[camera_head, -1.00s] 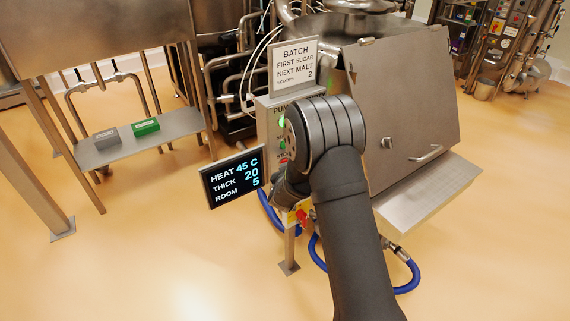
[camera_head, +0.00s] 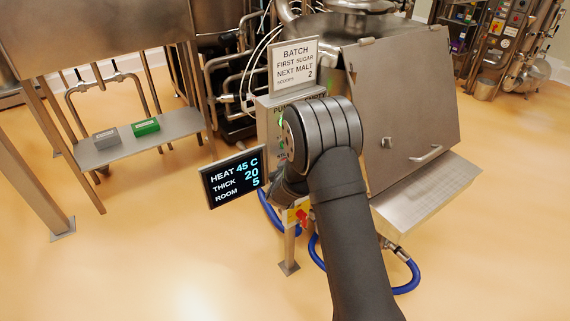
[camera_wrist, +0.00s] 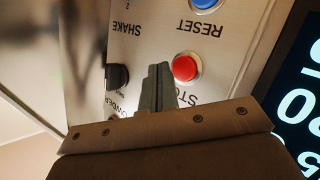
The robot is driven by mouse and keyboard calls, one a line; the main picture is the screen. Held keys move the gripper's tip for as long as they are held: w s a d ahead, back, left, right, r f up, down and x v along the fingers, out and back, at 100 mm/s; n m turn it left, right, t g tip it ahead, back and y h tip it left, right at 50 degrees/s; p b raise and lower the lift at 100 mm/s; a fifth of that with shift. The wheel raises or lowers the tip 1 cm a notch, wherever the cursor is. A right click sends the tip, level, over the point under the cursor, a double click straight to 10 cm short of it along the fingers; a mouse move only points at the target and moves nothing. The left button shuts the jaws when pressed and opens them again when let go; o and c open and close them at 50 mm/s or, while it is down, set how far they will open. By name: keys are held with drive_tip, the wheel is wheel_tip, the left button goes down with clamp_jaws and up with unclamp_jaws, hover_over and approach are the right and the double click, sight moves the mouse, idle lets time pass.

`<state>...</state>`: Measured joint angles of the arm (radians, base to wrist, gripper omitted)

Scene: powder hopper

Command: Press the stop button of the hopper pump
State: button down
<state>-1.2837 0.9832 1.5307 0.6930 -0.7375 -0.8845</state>
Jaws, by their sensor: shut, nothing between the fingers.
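The red stop button (camera_wrist: 185,68) sits on the steel pump panel (camera_wrist: 150,35), with a partly hidden upside-down label that starts "STO". My gripper (camera_wrist: 158,72) is shut and empty. Its fingertips show just left of the red button in the wrist view, close to the panel face. I cannot tell whether they touch the panel. In the head view the pump box (camera_head: 263,122) stands behind my arm, which hides the fingertips and the red button.
A blue reset button (camera_wrist: 205,3) and a black knob (camera_wrist: 118,76) flank the red button. A display (camera_head: 232,178) hangs left of the box. A red-and-yellow switch (camera_head: 303,217) is below. The steel hopper (camera_head: 405,105) stands to the right, a batch sign (camera_head: 294,64) above.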

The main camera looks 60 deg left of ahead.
idle(0.7)
drive_tip(key=shift+d, duration=0.95)
drive_tip(key=shift+d, duration=0.1)
drive_tip(key=shift+d, duration=2.4)
drive_tip(key=shift+a, duration=0.1)
drive_tip(key=d, duration=0.4)
